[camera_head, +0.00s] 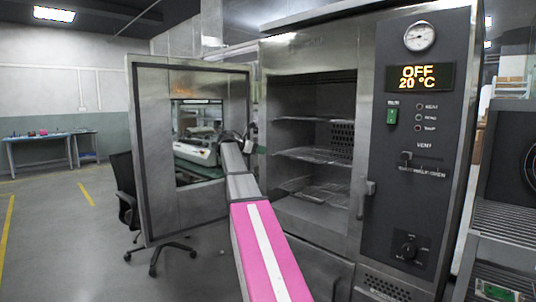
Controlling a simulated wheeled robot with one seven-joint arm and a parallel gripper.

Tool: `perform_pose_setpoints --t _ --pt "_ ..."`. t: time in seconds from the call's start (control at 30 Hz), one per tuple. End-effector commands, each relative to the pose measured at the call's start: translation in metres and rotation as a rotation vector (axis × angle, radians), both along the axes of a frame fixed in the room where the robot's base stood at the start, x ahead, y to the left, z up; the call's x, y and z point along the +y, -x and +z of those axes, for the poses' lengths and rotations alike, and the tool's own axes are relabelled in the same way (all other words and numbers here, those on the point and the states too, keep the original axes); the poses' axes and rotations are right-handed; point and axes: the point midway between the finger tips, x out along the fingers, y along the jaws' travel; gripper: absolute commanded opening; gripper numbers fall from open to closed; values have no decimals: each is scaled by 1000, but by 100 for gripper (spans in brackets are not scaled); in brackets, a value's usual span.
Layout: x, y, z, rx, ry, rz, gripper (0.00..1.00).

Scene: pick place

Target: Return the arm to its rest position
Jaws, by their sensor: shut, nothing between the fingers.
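My arm, with a pink and white forearm, reaches from the bottom middle up and away between the open oven door (188,215) and the oven chamber. My gripper (234,137) is small and dark at the far end of the arm, beside the right edge of the door. It is shut and seems to hold nothing. Its fingertips are hard to make out at this distance.
The steel oven's chamber (345,95) is open, with wire racks (315,153). Its panel reads OFF, 20 °C (420,77). An office chair (124,190) stands behind the door. A blue table (40,137) is at far left. The floor at left is free.

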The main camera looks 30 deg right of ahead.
Motion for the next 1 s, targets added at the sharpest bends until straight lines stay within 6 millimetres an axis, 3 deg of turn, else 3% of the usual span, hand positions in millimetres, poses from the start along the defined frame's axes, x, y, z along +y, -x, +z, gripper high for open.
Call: perform_pose_setpoints --t 0.23,0.37,0.47,0.67,0.8,1.0 --pt "5 0 -1 -3 -3 0 0" --pt "14 5 -29 -49 -37 6 0" --pt "30 13 -77 -133 -103 10 0" --pt "77 41 -194 -358 -302 -41 0" --pt "114 68 -269 -504 -447 -128 0" --pt "169 120 -363 -689 -643 -328 0"
